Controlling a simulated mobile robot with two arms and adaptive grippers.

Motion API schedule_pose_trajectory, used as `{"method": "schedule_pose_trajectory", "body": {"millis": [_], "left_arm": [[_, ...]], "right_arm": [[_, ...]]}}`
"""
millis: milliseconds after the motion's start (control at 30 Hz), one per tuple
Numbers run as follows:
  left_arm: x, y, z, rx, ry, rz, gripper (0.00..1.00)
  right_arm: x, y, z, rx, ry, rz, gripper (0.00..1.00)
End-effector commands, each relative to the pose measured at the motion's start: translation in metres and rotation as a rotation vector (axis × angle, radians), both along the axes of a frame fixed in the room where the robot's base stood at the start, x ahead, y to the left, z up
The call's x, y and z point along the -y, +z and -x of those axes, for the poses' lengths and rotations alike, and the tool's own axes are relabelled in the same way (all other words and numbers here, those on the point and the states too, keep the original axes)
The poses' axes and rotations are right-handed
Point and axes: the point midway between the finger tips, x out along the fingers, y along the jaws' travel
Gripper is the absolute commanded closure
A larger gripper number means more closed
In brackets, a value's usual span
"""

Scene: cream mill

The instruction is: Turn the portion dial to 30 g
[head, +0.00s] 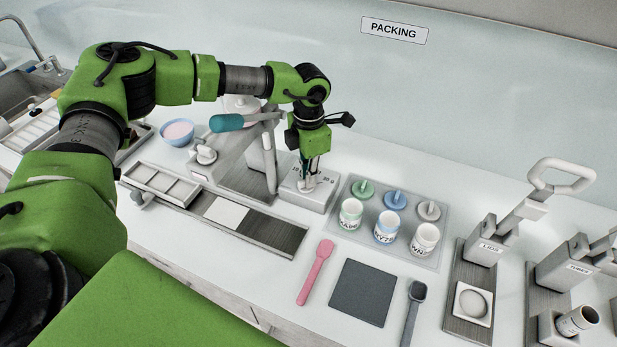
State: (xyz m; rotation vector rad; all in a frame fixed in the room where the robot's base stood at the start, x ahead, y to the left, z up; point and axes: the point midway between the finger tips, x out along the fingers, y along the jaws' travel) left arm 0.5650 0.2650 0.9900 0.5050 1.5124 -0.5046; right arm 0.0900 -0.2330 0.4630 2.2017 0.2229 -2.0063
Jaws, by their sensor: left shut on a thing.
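The portion dial sits on a grey box (297,196) beside the mill, in the middle of the head view. My left gripper (308,178) points straight down over the box and is shut on the dial knob. The fingers hide most of the knob, so I cannot tell where its pointer stands. My right gripper is not in view.
The mill (238,172) with a teal-handled lever (227,123) stands close left of the gripper. A tray (433,262) with several labelled jars and lids is at the right. A pink spatula (316,272) and dark mat (360,291) lie in front.

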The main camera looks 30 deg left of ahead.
Motion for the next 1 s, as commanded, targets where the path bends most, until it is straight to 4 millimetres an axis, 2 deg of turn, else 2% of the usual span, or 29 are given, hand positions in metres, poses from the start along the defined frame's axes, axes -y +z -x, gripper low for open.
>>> {"method": "schedule_pose_trajectory", "body": {"millis": [300,733,800,833,1000], "left_arm": [[0.0,0.0009,-0.0011,0.005,-0.089,0.0,1.0],[0.0002,0.0019,-0.0014,0.006,-0.1,-0.001,1.0],[0.0002,0.0019,-0.0014,0.006,-0.099,-0.001,0.79],[0.0002,0.0018,-0.0014,0.006,-0.099,-0.001,0.75],[0.0003,0.001,-0.0006,0.003,-0.099,0.0,0.75]], "right_arm": [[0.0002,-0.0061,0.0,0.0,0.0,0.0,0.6],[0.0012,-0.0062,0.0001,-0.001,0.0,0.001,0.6],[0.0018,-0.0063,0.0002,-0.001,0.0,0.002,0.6],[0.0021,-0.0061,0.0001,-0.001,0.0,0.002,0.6],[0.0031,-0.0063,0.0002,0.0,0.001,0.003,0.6]]}}
